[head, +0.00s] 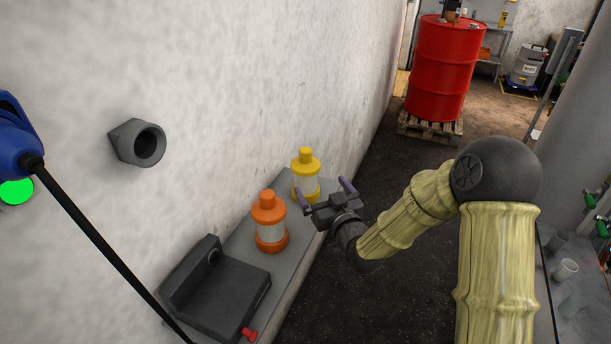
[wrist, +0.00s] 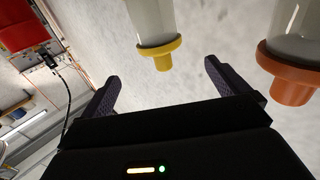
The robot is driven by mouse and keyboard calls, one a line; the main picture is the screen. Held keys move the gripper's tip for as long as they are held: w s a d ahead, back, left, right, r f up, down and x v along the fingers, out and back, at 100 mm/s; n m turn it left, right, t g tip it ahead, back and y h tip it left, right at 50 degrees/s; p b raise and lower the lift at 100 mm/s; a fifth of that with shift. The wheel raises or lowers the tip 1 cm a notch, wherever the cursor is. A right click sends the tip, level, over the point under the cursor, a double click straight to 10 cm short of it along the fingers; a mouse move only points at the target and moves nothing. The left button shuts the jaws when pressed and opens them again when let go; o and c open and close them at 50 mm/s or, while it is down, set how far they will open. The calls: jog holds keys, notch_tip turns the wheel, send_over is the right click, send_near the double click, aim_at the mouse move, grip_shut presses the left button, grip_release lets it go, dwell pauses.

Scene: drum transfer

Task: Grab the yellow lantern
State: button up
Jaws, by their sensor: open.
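The yellow lantern (head: 305,178) stands upright on a narrow grey ledge along the wall, with a yellow cap and base and a pale clear middle. My gripper (head: 322,190) is open and empty, beside the lantern on its right and near side in the head view. In the wrist view the yellow lantern (wrist: 155,35) appears upside down, ahead of the gap between my two fingers (wrist: 158,78). Its far end is cut off by the frame's edge. I see no contact between fingers and lantern.
An orange lantern (head: 269,222) stands close by on the same ledge (head: 236,238), also at the right of the wrist view (wrist: 290,80). A dark grey device (head: 215,290) sits nearer. A red drum (head: 441,68) stands on a pallet behind. The floor right of the ledge is clear.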

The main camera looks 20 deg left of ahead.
aim_at(311, 171)
jog(key=p+x, duration=0.1)
jog(key=x, duration=0.5)
jog(key=shift+w+a+p, duration=0.25)
jog(key=shift+w+p, duration=0.05)
jog(key=p+x, duration=0.1)
jog(key=x, duration=0.1)
jog(key=p+x, duration=0.1)
jog(key=x, duration=0.1)
jog(key=shift+w+a+r, duration=0.15)
jog(key=shift+a+r, duration=0.05)
jog(key=shift+r, duration=0.05)
jog(key=shift+w+a+f, duration=0.1)
jog(key=shift+w+a, duration=0.15)
jog(key=shift+w, duration=0.05)
jog(key=c, duration=1.7)
